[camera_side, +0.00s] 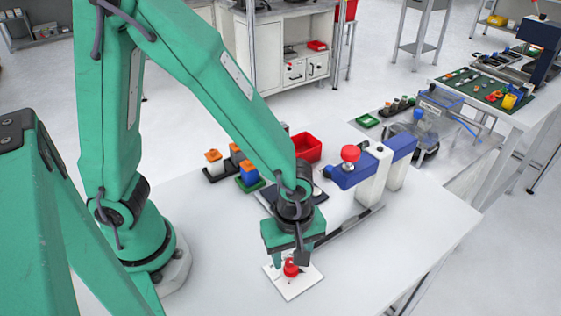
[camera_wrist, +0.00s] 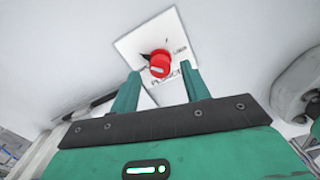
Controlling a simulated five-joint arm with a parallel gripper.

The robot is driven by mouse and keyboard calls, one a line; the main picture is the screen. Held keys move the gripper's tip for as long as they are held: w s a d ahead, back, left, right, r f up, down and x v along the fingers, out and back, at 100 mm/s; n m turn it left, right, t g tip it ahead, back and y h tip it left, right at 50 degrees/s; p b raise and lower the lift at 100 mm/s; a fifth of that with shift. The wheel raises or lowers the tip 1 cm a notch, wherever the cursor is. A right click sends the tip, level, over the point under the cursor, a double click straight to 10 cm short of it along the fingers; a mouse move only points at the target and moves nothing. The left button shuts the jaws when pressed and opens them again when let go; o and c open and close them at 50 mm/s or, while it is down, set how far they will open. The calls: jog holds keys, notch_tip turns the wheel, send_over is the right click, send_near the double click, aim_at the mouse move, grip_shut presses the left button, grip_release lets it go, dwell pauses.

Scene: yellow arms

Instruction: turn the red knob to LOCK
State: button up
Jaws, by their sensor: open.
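The red knob (camera_side: 291,269) sits on a white square plate (camera_side: 293,286) on the white table, below my gripper (camera_side: 288,258). In the wrist view the red knob (camera_wrist: 160,63) has a pale bar on its face, lying nearly level. The white plate (camera_wrist: 133,42) carries small dark lettering around the knob, too small to read surely and partly hidden below it. My gripper (camera_wrist: 162,74) is open, with one green finger on each side of the knob's near edge. I cannot tell whether either finger touches the knob.
A red bin (camera_side: 307,147) and small orange-topped blocks (camera_side: 237,153) stand behind my gripper. A blue and white device with a red top (camera_side: 350,154) stands to the right at the back. The table front right (camera_side: 400,250) is clear.

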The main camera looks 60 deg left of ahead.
jog(key=shift+f, duration=0.85)
jog(key=c, duration=1)
